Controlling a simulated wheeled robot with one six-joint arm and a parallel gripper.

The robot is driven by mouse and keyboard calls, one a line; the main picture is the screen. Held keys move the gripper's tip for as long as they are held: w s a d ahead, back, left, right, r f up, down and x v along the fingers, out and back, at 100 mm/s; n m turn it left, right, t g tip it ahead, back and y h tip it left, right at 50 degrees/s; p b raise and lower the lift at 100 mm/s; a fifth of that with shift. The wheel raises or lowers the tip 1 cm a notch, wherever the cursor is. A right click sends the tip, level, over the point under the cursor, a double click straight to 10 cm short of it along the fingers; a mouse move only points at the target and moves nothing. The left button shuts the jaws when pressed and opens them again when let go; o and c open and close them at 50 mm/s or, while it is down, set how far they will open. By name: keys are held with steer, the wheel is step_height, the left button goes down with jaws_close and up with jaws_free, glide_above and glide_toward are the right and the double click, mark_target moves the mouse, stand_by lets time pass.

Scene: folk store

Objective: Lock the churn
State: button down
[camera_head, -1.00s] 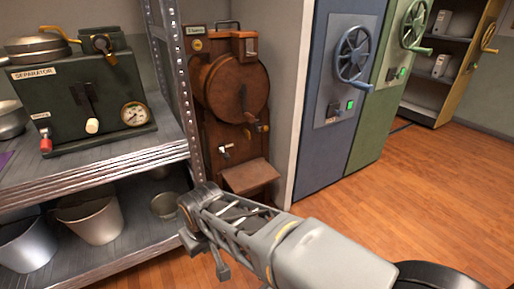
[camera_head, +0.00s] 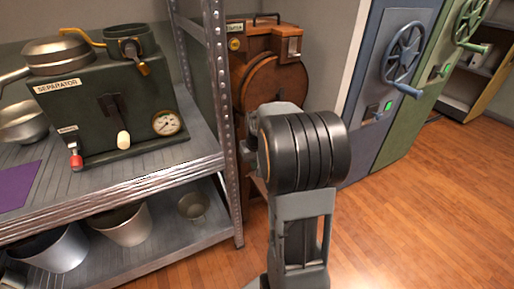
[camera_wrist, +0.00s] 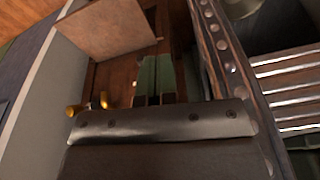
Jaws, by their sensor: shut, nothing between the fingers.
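The churn (camera_head: 272,85) is a brown wooden machine with a round drum, standing in the corner behind the shelf post. In the head view my arm hides its lower half, where levers showed earlier. The wrist view shows part of its brown wood, including a flat tan panel (camera_wrist: 108,27), and a brass-coloured knob or handle (camera_wrist: 88,106) at the left. My gripper (camera_wrist: 156,65) has its two greenish fingers side by side, shut and empty, pointing in front of the wood. Contact cannot be told.
A metal shelf (camera_head: 190,172) on the left holds a separator (camera_head: 95,120), with buckets (camera_head: 125,225) below. The shelf's upright post (camera_head: 222,110) stands close beside the churn. Blue (camera_head: 375,120) and green cabinets with handwheels stand at right. The wooden floor at right is clear.

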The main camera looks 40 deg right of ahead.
steer(key=w+d+r+n+t, duration=0.2)
steer(key=w+d+r, duration=0.1)
steer(key=w+d, duration=0.4)
steer(key=shift+h, duration=0.4)
steer(key=b+x, duration=0.1)
steer(key=x, duration=0.3)
steer(key=b+x, duration=0.1)
steer(key=x, duration=0.3)
steer(key=b+x, duration=0.2)
steer(key=x, duration=0.2)
steer(key=shift+s+d+f, duration=0.15)
steer(key=shift+d+f, duration=0.1)
steer(key=shift+d, duration=0.15)
steer(key=shift+d+f+b, duration=0.15)
steer(key=shift+f+b, duration=0.15)
steer(key=shift+f, duration=0.35)
steer(key=f, duration=0.2)
steer(key=shift+s+f, duration=0.35)
steer(key=shift+s, duration=0.05)
